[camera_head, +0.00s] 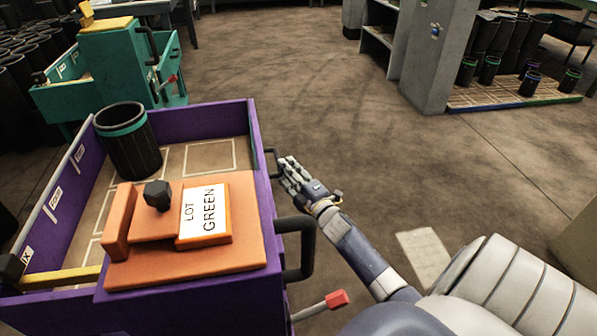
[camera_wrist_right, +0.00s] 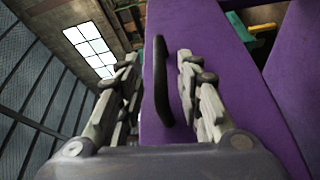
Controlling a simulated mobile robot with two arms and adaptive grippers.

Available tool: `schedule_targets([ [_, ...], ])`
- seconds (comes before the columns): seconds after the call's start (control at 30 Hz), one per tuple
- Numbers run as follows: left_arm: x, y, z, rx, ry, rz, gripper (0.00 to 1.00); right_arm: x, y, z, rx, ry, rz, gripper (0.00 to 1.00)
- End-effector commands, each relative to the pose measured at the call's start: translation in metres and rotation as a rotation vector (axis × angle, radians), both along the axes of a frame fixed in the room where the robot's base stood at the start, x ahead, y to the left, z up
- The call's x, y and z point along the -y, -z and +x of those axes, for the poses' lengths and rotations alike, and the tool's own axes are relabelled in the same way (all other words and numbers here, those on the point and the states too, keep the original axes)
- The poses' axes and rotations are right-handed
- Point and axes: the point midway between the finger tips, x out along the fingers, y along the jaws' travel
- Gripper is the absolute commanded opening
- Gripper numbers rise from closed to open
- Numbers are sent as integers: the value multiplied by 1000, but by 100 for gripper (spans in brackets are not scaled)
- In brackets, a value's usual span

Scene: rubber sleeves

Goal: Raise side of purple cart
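The purple cart (camera_head: 265,200) stands at the left of the head view, with a black sleeve (camera_head: 130,140) with a teal band inside it. A small black handle (camera_head: 273,164) is on its right side panel. My right gripper (camera_head: 290,172) is beside this handle. In the right wrist view the handle (camera_wrist_right: 162,82) lies between the two spread fingers of the gripper (camera_wrist_right: 158,85), in front of the purple panel (camera_wrist_right: 205,35). The fingers look apart from the handle. My left gripper is not in view.
An orange block with a "LOT GREEN" card (camera_head: 206,215) sits on the cart's near end. A larger black handle (camera_head: 305,245) and a red-tipped lever (camera_head: 337,299) stick out nearby. A green cart (camera_head: 115,60) stands behind. Floor to the right is clear up to a grey shelf (camera_head: 435,60).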

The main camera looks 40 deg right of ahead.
Motion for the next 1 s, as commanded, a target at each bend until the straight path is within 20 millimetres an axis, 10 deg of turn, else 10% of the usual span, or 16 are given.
schedule_targets([
  [0.4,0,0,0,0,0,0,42,-7,4,-58,0,0,1,33],
  [1.0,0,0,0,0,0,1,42,-8,4,-62,1,-1,1,33],
])
